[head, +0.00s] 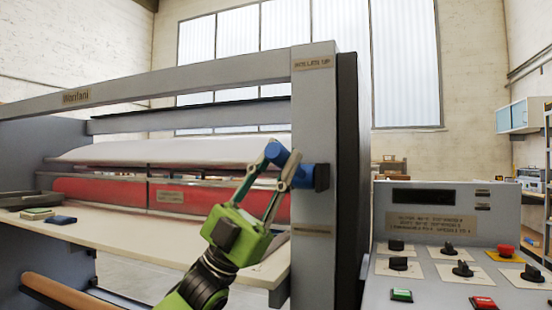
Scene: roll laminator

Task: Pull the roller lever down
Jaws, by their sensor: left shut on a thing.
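The blue roller lever (308,177) is on the right post of the laminator, between a plate reading "ROLLER UP" (314,62) above and another plate (312,230) below that is too small to read. Its dark hub sits on the post's right side, and the blue part reaches left across the post. My left gripper (281,154), green with grey fingers, comes up from below and is shut on the lever. The fingers partly hide the lever's handle end. My right gripper is not in view.
The laminator's pale feed table (120,240) lies left of my arm, with a red roller (110,192) behind it. Small pads (62,220) lie on its left end. A control panel (450,200) with knobs, buttons and a red emergency stop (506,250) stands at the right.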

